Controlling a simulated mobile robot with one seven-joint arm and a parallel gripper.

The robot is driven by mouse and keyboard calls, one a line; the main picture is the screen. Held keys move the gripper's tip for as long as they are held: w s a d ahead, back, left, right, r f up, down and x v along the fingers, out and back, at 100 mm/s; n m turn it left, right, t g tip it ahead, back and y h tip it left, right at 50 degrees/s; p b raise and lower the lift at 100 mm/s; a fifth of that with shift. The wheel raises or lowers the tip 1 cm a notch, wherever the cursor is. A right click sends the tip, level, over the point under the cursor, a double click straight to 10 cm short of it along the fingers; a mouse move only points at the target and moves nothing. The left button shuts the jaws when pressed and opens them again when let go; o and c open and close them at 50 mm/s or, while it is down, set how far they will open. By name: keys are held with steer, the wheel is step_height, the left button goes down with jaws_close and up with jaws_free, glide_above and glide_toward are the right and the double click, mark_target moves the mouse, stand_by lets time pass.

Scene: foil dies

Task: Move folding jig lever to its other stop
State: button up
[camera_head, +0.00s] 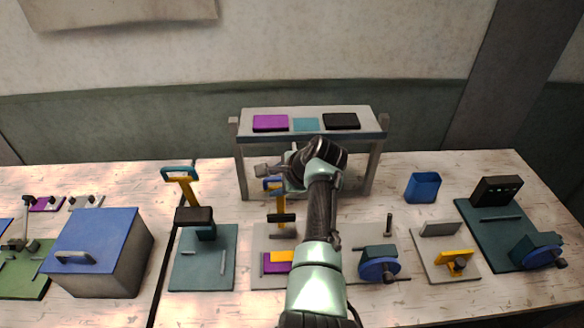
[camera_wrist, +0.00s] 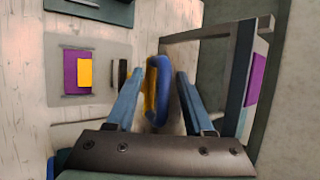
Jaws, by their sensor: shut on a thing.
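The folding jig has a pale grey base plate (camera_head: 260,243) with a purple and yellow piece (camera_head: 278,262) on it. Its yellow lever (camera_head: 282,205) stands up from a dark bar (camera_head: 281,218) and ends in a blue loop handle (camera_head: 274,185). In the wrist view the loop handle (camera_wrist: 160,85) stands between the two blue fingers of my gripper (camera_wrist: 159,77), which is shut on it. The jig's piece (camera_wrist: 77,72) and dark bar (camera_wrist: 120,74) show to the left there. My arm covers the jig's right side in the head view.
A raised shelf (camera_head: 355,112) with flat sheets stands behind the jig. A teal press with a yellow lever (camera_head: 190,190) and a blue-topped box (camera_head: 100,240) stand left. To the right are a blue-wheeled device (camera_head: 379,264), a blue cup (camera_head: 423,187) and a dark teal station (camera_head: 490,225).

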steer(key=b+v, duration=0.1)
steer(key=v, duration=1)
steer(key=shift+b, duration=0.4)
steer(key=shift+w, duration=0.1)
